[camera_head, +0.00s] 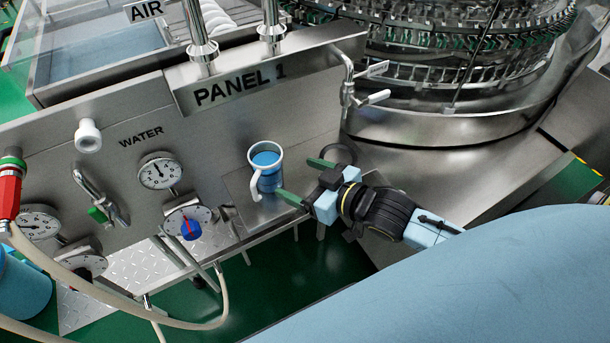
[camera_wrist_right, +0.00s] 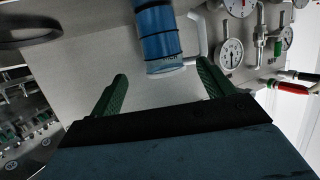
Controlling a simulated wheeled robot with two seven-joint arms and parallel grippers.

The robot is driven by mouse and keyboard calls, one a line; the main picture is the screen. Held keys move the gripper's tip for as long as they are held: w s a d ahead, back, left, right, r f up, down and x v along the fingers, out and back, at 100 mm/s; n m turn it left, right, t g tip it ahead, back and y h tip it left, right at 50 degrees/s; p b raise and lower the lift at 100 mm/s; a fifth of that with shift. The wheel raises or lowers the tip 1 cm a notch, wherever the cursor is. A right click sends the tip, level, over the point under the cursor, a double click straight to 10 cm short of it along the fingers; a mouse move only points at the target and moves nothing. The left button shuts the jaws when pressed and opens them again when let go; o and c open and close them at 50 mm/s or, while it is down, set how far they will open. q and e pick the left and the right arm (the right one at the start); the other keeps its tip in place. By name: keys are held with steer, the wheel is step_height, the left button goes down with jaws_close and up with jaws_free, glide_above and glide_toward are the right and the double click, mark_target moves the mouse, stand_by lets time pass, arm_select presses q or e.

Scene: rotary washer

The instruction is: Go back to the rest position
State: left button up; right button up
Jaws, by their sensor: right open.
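My right gripper (camera_head: 293,178) reaches in from the right, its green fingers spread apart and nothing between them. In the right wrist view its two fingers (camera_wrist_right: 162,72) are also wide apart. A blue mug (camera_head: 268,183) with a white rim and handle stands upright on a small steel shelf, just left of the fingertips. In the right wrist view the mug (camera_wrist_right: 158,40) lies just beyond the fingertips, with its pale handle to the right; whether a finger touches it cannot be told. My left gripper is not in view.
A steel panel (camera_head: 225,125) with gauges (camera_head: 160,172) and valves stands behind the shelf (camera_head: 238,187). A hose (camera_head: 110,295) loops at lower left. Green floor shows below the shelf.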

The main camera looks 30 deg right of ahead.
steer(key=shift+s+d+r, duration=0.1)
steer(key=shift+s, duration=0.1)
stand_by(0.5)
